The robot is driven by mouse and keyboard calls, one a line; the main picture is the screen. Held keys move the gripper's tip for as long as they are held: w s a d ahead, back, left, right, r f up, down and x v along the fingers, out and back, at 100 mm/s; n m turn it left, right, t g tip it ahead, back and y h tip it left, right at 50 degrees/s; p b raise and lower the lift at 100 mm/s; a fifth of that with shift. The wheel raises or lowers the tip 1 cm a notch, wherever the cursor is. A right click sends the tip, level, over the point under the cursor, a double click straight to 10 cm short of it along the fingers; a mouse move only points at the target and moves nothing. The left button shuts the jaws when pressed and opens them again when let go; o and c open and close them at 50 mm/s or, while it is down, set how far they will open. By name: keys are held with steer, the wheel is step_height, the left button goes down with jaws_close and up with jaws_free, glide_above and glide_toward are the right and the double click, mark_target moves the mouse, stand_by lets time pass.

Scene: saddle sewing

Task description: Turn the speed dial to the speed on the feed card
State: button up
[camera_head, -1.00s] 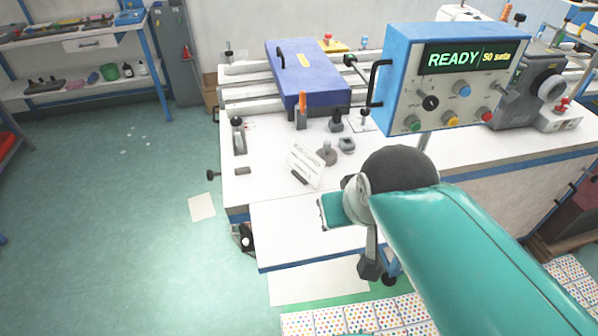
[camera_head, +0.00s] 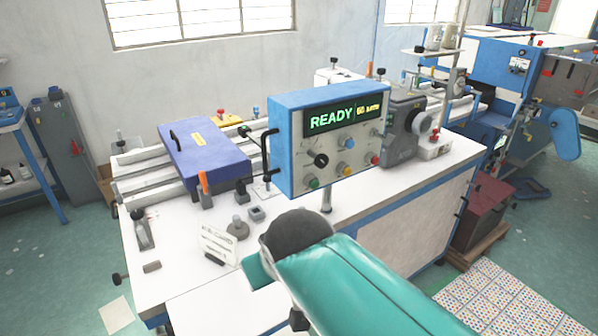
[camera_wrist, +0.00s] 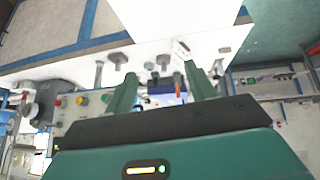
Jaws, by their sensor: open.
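The speed dial appears to be the black knob (camera_head: 321,160) on the front of the blue and grey control box (camera_head: 285,150). The box's display (camera_head: 343,116) reads READY in green. The feed card (camera_head: 217,245) is a small white card propped up on the white bench; its print is too small to read. In the wrist view my gripper (camera_wrist: 164,86) is open and empty, its two green fingers spread. Part of the control box (camera_wrist: 90,125) shows beside the left finger there, with its coloured buttons. The dial cannot be made out there. In the head view my arm hides the fingers.
A blue-purple cover (camera_head: 205,155) with a black handle lies left of the control box. An orange-handled tool (camera_head: 203,183) and small grey clamps stand on the bench (camera_head: 165,215). A grey handwheel unit (camera_head: 405,130) is right of the box.

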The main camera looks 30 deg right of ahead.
steer(key=w+d+r+t+h, duration=0.35)
steer(key=w+d, duration=0.35)
steer(key=d, duration=0.5)
steer(key=n+t+y, duration=0.4)
steer(key=n+t, duration=0.4)
steer(key=n, duration=0.2)
glide_toward(324, 163)
steer(key=shift+y, duration=0.35)
steer(key=w, duration=1.2)
steer(key=shift+w+d+r, duration=0.15)
steer(key=shift+w+d, duration=0.05)
steer(key=shift+w, duration=0.15)
steer(key=c, duration=1)
